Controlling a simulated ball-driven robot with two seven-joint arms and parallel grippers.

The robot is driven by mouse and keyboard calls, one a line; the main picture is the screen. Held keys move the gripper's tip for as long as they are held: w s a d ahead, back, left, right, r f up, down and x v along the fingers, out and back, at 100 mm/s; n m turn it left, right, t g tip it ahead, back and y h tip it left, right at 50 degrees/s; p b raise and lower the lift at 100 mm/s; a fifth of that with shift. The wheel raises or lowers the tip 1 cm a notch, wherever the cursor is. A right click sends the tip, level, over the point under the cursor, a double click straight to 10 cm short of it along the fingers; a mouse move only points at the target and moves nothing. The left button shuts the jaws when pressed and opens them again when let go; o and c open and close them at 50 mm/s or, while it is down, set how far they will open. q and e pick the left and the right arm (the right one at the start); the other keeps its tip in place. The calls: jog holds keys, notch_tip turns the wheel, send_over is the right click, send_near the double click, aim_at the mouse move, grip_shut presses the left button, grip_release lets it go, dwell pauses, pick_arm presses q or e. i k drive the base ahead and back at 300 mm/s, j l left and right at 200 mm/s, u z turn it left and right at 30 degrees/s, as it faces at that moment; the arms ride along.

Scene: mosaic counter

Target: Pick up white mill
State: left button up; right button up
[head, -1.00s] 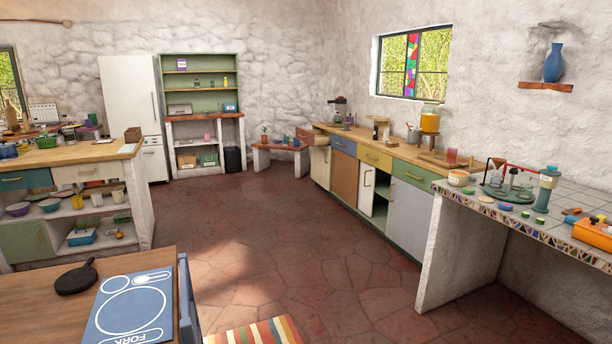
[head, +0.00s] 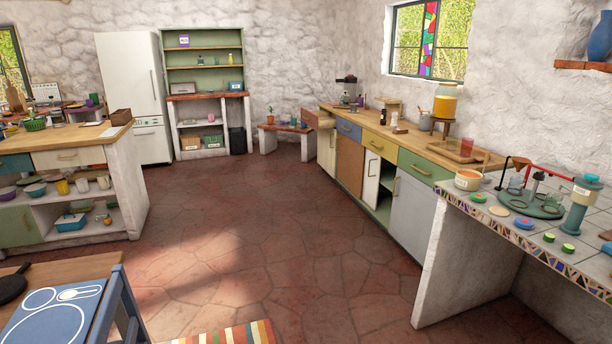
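A small white upright thing (head: 394,119) stands on the wooden counter (head: 410,141) along the right wall, left of the jar of amber liquid. It may be the white mill, but it is too small to tell. A dark bottle-like thing (head: 383,117) stands just left of it. Neither of my grippers is in view.
The red stone floor (head: 260,220) is clear up the middle. A tiled mosaic counter (head: 480,212) juts out at right. A table with a blue mat (head: 45,318) and a chair (head: 125,300) are at lower left, an island (head: 128,185) beyond. A cabinet door (head: 371,180) stands ajar.

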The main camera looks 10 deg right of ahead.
aim_at(394, 125)
jog(key=i+l, duration=0.15)
jog(key=i, duration=0.3)
jog(key=i+l, duration=0.1)
jog(key=i, duration=0.4)
jog(key=i+l, duration=0.15)
jog(key=i, duration=0.3)
jog(key=i+z, duration=0.1)
jog(key=i, duration=0.65)
jog(key=i+j+z, duration=0.1)
jog(key=i, duration=0.6)
jog(key=i+j+z, duration=0.15)
jog(key=i, duration=0.6)
